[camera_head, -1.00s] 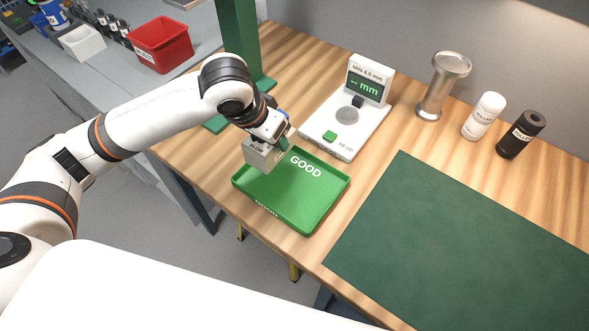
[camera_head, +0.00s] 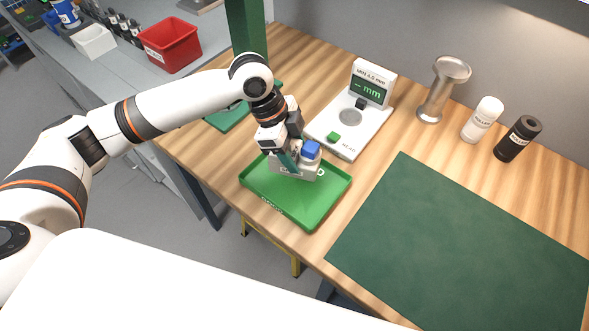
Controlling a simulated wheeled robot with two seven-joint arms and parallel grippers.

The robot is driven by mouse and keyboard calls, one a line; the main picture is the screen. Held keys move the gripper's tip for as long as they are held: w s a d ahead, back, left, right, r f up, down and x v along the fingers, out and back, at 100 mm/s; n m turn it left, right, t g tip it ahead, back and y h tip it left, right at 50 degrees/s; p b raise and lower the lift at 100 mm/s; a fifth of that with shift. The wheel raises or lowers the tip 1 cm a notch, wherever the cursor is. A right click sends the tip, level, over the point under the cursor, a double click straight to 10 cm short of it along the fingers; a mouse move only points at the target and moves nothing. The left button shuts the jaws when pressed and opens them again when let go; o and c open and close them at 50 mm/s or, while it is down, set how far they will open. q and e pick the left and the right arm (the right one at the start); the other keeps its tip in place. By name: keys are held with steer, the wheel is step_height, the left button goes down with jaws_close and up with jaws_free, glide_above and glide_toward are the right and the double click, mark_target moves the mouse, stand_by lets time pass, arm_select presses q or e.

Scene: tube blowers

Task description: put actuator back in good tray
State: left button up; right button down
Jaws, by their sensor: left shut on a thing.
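The actuator (camera_head: 300,167) is a grey block with a blue part on top. It is at the back part of the green GOOD tray (camera_head: 290,209), covering most of the tray's lettering. I cannot tell whether it touches the tray floor. My left gripper (camera_head: 290,163) points down and is shut on the actuator. Its fingers and wrist hide part of the actuator. My right gripper is not in view.
A white gauge with a "-- mm" display (camera_head: 369,90) stands behind the tray. A green mat (camera_head: 460,240) lies to the right. A metal stand (camera_head: 440,90), a white bottle (camera_head: 483,120) and a black bottle (camera_head: 518,138) stand at the back right. A red bin (camera_head: 170,44) is at the back left.

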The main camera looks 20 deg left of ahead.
arm_select(q)
step_height(320, 180, down, 3)
steer(key=shift+r, duration=0.1)
step_height(320, 180, down, 3)
steer(key=shift+r+p, duration=0.1)
steer(key=shift+p, duration=0.35)
steer(key=shift+f, duration=0.45)
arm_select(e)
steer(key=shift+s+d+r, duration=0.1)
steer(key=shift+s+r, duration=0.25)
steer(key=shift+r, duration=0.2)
arm_select(q)
steer(key=shift+f, duration=0.1)
steer(key=o, duration=1.5)
steer(key=b+v, duration=0.2)
steer(key=v, duration=1)
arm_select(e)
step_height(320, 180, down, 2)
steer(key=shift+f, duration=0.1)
